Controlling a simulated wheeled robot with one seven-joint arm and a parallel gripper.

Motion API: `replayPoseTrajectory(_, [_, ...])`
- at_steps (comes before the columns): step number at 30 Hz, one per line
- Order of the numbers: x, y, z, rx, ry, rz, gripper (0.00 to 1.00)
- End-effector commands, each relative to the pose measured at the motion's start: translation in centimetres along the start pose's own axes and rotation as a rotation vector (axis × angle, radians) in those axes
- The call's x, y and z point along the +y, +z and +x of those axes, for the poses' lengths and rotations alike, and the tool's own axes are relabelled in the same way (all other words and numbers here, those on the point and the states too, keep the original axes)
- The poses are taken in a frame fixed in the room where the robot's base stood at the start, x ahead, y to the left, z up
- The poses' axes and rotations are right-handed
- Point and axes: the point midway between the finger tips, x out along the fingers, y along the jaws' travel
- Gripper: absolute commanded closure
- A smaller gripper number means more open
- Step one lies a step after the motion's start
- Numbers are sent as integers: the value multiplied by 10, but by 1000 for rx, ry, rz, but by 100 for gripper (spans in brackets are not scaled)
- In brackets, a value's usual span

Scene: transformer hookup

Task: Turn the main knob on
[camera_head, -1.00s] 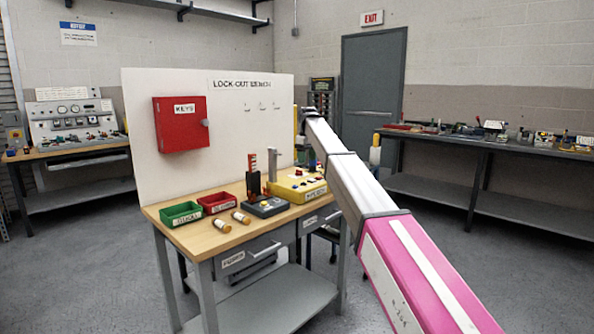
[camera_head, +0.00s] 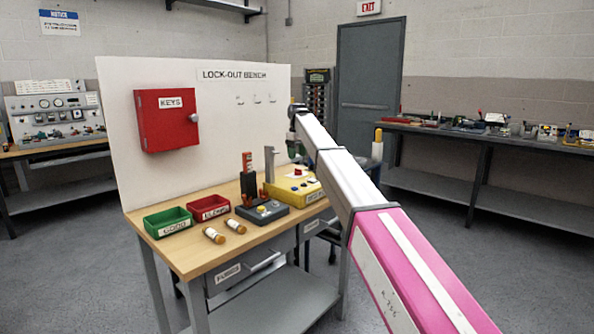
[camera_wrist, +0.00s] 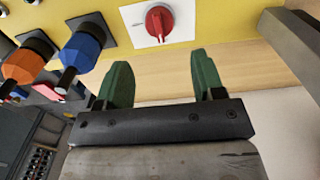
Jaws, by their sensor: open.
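A red rotary knob (camera_wrist: 159,21) sits on a white plate on a yellow box at the top of the wrist view. I cannot tell for sure that it is the main knob. The yellow box (camera_head: 312,192) stands on the lock-out bench in the head view, partly behind my arm. My gripper (camera_wrist: 160,72) has two green fingers spread apart with nothing between them. The knob lies beyond the fingertips, roughly centred between them and not touched.
An orange connector (camera_wrist: 28,58) and a blue connector (camera_wrist: 83,50) stick out left of the knob. A grey post (camera_wrist: 292,42) rises at the right. The bench (camera_head: 186,243) also holds a green bin (camera_head: 168,223), a red bin (camera_head: 209,208) and a dark block.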

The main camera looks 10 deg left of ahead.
Motion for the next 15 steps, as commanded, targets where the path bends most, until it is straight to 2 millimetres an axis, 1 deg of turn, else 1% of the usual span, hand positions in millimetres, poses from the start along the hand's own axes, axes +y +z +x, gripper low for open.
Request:
replayPoseTrajectory(1, [-1,1,11,-1,-1,0,38])
replayPoseTrajectory(3, [-1,1,24,-2,-1,0,38])
replayPoseTrajectory(9, [0,1,58,-1,-1,0,38])
replayPoseTrajectory(12, [0,0,68,0,0,0,38])
replayPoseTrajectory(15, [0,0,74,0,0,0,38])
